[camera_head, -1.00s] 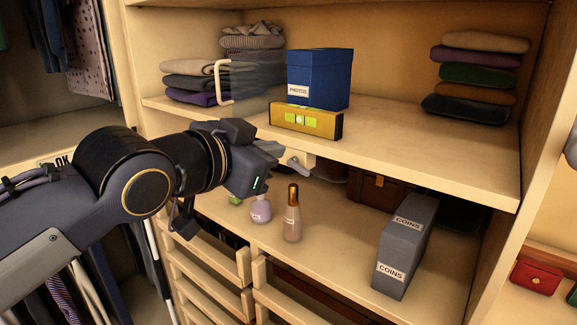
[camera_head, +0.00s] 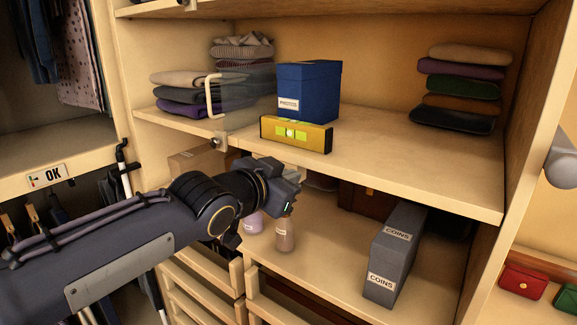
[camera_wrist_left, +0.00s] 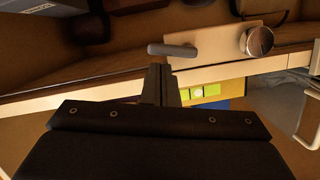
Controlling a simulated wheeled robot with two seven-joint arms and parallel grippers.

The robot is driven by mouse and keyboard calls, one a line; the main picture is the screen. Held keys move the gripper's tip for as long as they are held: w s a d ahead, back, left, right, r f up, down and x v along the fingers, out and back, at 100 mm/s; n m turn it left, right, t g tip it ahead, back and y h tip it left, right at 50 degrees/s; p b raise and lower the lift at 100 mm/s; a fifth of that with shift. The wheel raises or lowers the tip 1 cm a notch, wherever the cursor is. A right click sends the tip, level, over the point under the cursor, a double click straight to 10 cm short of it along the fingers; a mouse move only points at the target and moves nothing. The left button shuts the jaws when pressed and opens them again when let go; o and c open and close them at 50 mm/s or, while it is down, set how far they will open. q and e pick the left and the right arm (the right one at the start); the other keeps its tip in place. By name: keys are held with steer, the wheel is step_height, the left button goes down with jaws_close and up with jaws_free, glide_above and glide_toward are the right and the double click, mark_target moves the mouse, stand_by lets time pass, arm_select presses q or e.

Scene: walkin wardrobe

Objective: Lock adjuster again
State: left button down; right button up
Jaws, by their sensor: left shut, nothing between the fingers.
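In the left wrist view, an adjuster plate (camera_wrist_left: 215,42) sits at the shelf edge, with a grey lever (camera_wrist_left: 172,50) and a round metal knob (camera_wrist_left: 257,41). My left gripper (camera_wrist_left: 160,85) is shut and empty, its tips close to the lever; I cannot tell whether they touch. In the head view my left gripper (camera_head: 293,176) is below the shelf's front edge and hides the lever. A yellow spirit level (camera_head: 296,134) lies on the shelf's front edge; its green vial also shows in the wrist view (camera_wrist_left: 198,92). My right gripper is not in view.
A blue photo box (camera_head: 308,90) stands behind the level, and folded clothes and a clear handled panel (camera_head: 213,98) are to its left. Below, bottles (camera_head: 285,238) and a grey coins box (camera_head: 393,254) stand near my arm.

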arm_select(q)
steer(key=shift+f, duration=0.15)
steer(key=f+m+t+b, duration=0.1)
steer(key=m+b, duration=0.3)
steer(key=b, duration=0.1)
steer(key=f+m+t+y+b, duration=0.1)
steer(key=f+m+b, duration=0.1)
steer(key=b, duration=0.4)
steer(key=f+m+t+b, duration=0.1)
steer(key=m+b, duration=0.4)
steer(key=b, duration=0.1)
steer(key=shift+w+a+f+m+t, duration=0.25)
steer(key=shift+m+t, duration=0.05)
stand_by(0.7)
